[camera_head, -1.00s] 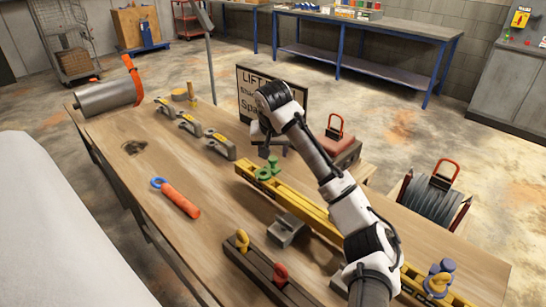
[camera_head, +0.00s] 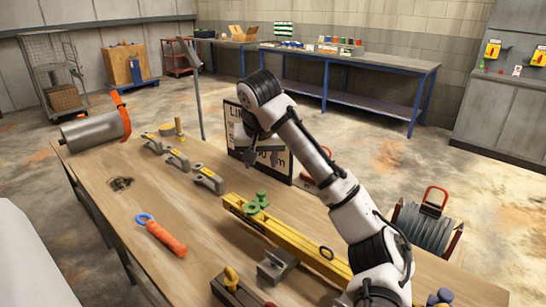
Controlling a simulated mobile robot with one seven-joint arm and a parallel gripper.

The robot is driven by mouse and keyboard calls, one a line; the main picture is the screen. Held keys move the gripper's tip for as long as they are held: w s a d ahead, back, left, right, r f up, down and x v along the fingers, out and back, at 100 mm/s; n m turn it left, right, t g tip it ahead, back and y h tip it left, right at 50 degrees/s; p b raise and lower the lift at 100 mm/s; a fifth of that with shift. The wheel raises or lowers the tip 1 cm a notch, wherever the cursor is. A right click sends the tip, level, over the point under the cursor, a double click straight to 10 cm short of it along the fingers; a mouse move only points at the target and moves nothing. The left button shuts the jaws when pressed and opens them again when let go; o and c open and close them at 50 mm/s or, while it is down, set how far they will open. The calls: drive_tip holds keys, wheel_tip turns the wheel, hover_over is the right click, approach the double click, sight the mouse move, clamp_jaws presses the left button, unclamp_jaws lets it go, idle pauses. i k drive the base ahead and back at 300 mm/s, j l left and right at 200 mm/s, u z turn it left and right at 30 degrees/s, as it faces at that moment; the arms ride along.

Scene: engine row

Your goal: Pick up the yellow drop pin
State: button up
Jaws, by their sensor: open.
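A yellow pin (camera_head: 231,276) with a rounded top stands in a dark bar-like block (camera_head: 238,294) at the bottom of the head view, on the near part of the workbench (camera_head: 190,235). The lower part of the pin is hidden in the block. I cannot tell for sure that it is the drop pin. My gripper (camera_head: 262,155) is open and points down, in front of the lettered sign. It is far from the yellow pin, up and to the right in the picture, and holds nothing that I can see.
A yellow beam (camera_head: 290,241) with a green clamp (camera_head: 257,203) lies between pin and gripper. A grey metal block (camera_head: 277,266) stands near the pin. An orange-handled tool (camera_head: 166,239) lies left. A sign (camera_head: 278,167) stands behind. The bench's left middle is mostly clear.

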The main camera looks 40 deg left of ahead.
sight(231, 281)
drive_tip(key=k, duration=1)
